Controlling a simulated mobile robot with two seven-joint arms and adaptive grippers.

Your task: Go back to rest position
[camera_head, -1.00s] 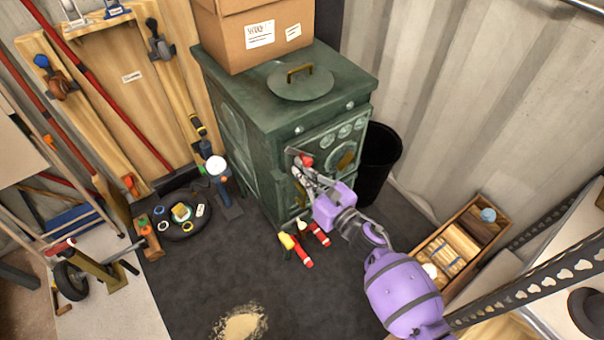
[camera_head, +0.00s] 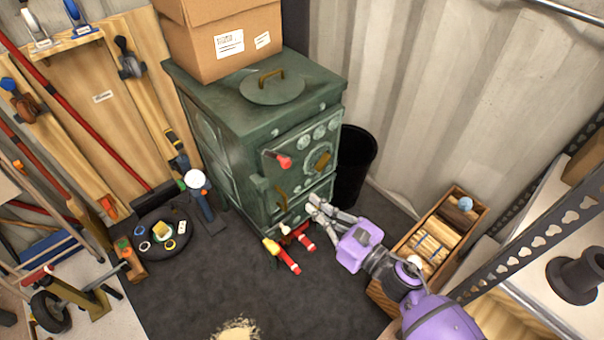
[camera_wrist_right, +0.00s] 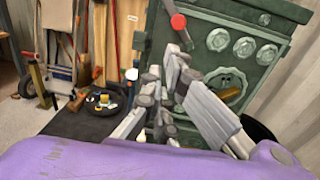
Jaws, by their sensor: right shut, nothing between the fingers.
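My right gripper (camera_head: 314,205) is shut and empty, with its purple arm coming in from the lower right. In the head view it is in front of the lower right part of the green stove (camera_head: 262,130). The right wrist view shows the gripper fingers (camera_wrist_right: 172,75) together in front of the stove (camera_wrist_right: 225,60). A red-knobbed handle (camera_head: 284,161) sticks out from the stove's front, apart from the fingers; it also shows in the right wrist view (camera_wrist_right: 178,21). My left gripper is in neither view.
A cardboard box (camera_head: 222,40) sits on the stove. A black bin (camera_head: 355,165) stands right of it. A wooden crate (camera_head: 432,238) and a metal shelf (camera_head: 545,175) are near my right arm. Red-handled tools (camera_head: 288,262) lie on the dark floor, and a black tray (camera_head: 160,252) is further left.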

